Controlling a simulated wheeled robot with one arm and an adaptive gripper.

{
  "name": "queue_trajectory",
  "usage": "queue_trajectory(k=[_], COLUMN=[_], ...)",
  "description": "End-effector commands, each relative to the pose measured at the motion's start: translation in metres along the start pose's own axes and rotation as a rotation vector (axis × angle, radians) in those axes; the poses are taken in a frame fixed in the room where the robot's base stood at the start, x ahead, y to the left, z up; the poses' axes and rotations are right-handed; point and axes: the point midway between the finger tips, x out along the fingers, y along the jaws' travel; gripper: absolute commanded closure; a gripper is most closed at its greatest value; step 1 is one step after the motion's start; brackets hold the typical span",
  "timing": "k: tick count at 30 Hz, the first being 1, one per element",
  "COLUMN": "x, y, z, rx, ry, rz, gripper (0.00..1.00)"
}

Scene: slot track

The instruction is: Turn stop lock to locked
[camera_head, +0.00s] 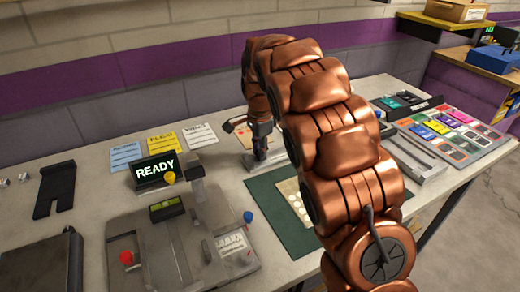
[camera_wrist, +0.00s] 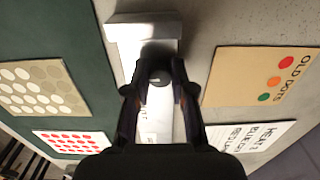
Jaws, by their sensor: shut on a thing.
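My gripper (camera_head: 262,150) is low at the back middle of the bench in the head view, partly behind my copper arm. In the wrist view my gripper (camera_wrist: 157,74) points down over a pale grey slot track (camera_wrist: 143,29). Its fingers are closed in on a small dark, round-topped piece (camera_wrist: 158,78) standing on the track. The fingers hide most of this piece. I cannot read a lock mark on it, so I cannot tell whether it is the stop lock or which way it is turned.
A grey fixture (camera_head: 215,264) with a red knob (camera_head: 126,257) and a blue knob (camera_head: 248,216) stands at front left, beside a READY display (camera_head: 156,171). A green mat (camera_head: 277,212) with a dotted card lies next to the track. Color trays (camera_head: 440,130) stand at right.

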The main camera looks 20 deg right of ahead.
Motion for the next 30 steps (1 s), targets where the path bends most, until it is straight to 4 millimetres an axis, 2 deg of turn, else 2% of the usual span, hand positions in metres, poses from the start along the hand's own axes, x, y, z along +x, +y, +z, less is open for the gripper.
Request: queue_trajectory(k=[16,17,18,24,30], x=[-0.0011,-0.0011,-0.001,-0.0005,-0.0004], y=[-0.0009,-0.0009,-0.0009,-0.0005,-0.0003], z=[0.0001,0.0001,0.0001,0.0,0.0], rx=[0.025,0.025,0.025,0.025,0.025], ry=[0.0,0.0,0.0,0.0,0.0], rz=[-0.004,-0.004,-0.003,-0.002,-0.001], gripper=[1.0,0.74,0.7,0.51,0.51])
